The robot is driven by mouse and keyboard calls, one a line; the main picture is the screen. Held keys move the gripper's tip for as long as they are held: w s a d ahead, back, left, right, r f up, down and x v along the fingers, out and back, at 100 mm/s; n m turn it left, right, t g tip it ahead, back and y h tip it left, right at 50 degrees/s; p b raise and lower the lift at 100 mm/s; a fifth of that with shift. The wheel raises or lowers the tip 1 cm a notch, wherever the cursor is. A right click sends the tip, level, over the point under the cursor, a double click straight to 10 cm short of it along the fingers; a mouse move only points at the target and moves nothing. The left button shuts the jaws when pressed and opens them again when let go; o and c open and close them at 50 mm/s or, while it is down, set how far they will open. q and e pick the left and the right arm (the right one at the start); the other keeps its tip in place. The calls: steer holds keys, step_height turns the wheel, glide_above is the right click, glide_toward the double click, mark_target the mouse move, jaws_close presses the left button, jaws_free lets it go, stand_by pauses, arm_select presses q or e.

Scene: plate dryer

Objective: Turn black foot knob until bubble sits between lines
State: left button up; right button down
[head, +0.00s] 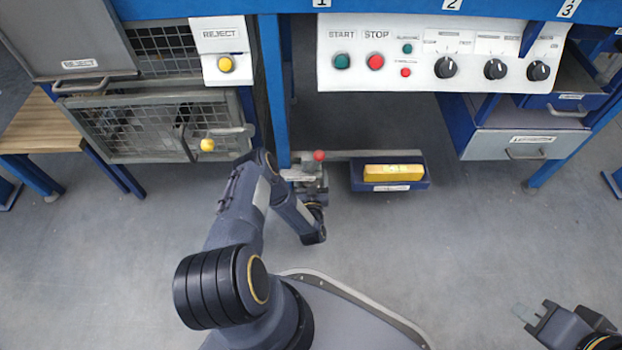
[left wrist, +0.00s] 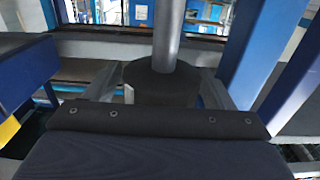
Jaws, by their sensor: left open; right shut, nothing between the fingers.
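The black foot knob (left wrist: 160,86) is a dark round cylinder below a grey metal rod in the left wrist view. My left gripper (left wrist: 158,92) is open, one finger on each side of the knob; I cannot tell whether they touch it. In the head view my left arm hides the knob. The yellow spirit level (head: 393,173) lies in a blue tray low at the bench; its greenish vial is too small to read the bubble against the lines. My right gripper (head: 530,313) is shut and empty at the lower right, far from the knob.
A control panel (head: 440,55) overhangs above. The floor (head: 440,240) between my arms is clear.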

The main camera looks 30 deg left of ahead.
arm_select(q)
steer(key=shift+w, duration=0.1)
steer(key=shift+c, duration=0.3)
steer(key=c, duration=0.9)
steer(key=shift+n+g+y, duration=0.6)
steer(key=shift+n+y, duration=0.1)
steer(key=shift+y, duration=0.2)
steer(key=shift+c, duration=0.2)
steer(key=shift+s+a+n+g+y, duration=0.2)
steer(key=shift+n+g+y, duration=0.6)
steer(key=shift+g+y, duration=0.1)
steer(key=o, duration=1)
